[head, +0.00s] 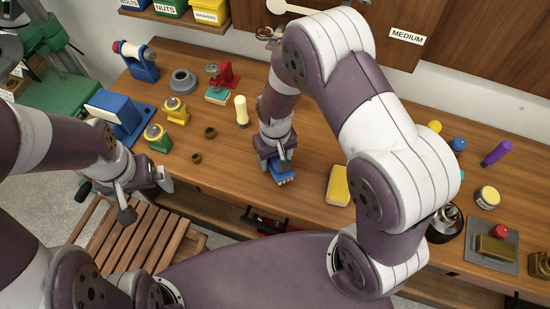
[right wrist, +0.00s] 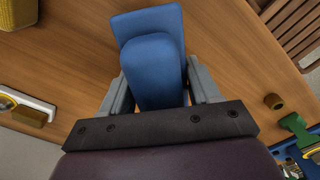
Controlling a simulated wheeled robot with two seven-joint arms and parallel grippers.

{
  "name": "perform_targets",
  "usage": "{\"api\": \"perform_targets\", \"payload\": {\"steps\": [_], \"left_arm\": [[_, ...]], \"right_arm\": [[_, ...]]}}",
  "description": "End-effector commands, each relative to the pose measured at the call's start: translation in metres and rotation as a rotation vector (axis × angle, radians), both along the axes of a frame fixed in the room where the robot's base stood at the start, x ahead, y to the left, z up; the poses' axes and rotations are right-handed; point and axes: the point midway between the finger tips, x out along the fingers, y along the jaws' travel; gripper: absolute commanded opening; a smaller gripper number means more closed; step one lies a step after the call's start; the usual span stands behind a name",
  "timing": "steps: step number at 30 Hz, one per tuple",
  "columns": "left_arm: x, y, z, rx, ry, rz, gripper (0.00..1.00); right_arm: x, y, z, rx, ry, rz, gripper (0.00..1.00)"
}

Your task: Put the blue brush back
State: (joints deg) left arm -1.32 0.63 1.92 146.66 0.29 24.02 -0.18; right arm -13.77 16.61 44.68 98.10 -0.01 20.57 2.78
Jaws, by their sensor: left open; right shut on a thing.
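The blue brush (head: 281,170) is at the tip of my right gripper (head: 274,158), over the front middle of the wooden workbench. Pale yellow bristles show on its lower edge. In the right wrist view the blue brush (right wrist: 152,62) sits between the two fingers of my right gripper (right wrist: 158,88), which is shut on it. I cannot tell whether the brush touches the bench top. My left gripper (head: 148,192) is open and empty, off the bench's front edge at the left, above a slatted wooden seat.
A yellow sponge (head: 338,186) lies right of the brush. A cream-handled tool (head: 241,111) stands behind it to the left. Small brown rings (head: 210,132) and a green-and-yellow piece (head: 157,137) are further left. A blue vise-like block (head: 119,117) stands near the left end.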

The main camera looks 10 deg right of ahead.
Motion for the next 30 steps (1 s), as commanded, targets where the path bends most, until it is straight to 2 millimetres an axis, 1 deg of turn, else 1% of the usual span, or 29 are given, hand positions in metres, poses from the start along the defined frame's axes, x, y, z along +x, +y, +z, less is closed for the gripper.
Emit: {"api": "perform_targets", "payload": {"steps": [1, 4, 14, 15, 17, 25, 27, 29, 30], "left_arm": [[0.0, 0.0, 0.005, 0.0, 0.0, 0.0, 1.0], [0.0, 0.0, 0.007, 0.0, 0.0, 0.0, 1.0], [0.0, 0.0, 0.003, 0.0, 0.0, 0.0, 1.0], [0.0, 0.0, 0.003, 0.0, 0.0, 0.0, 1.0], [0.0, 0.0, 0.004, 0.0, 0.0, 0.0, 1.0], [0.0, 0.0, 0.004, 0.0, 0.0, 0.0, 1.0], [0.0, 0.0, 0.007, 0.0, 0.0, 0.0, 1.0], [0.0, 0.0, 0.003, 0.0, 0.0, 0.0, 1.0], [0.0, 0.0, 0.002, 0.0, 0.0, 0.0, 1.0]], "right_arm": [[-0.001, 0.0, -0.007, -0.001, 0.004, 0.0, 0.1], [-0.001, 0.0, -0.02, 0.0, 0.002, 0.0, 0.1], [-0.001, 0.0, -0.025, 0.0, 0.0, 0.0, 0.1], [-0.001, 0.0, -0.025, 0.0, 0.0, 0.0, 0.68], [-0.001, 0.0, -0.024, 0.0, 0.0, 0.0, 0.87], [-0.001, 0.0, -0.023, 0.0, 0.0, 0.0, 0.87], [-0.001, 0.0, -0.019, 0.0, -0.001, 0.0, 0.87], [0.0, 0.001, -0.015, 0.001, -0.003, 0.0, 0.87], [0.0, 0.001, -0.009, 0.001, -0.004, 0.0, 0.87]]}}
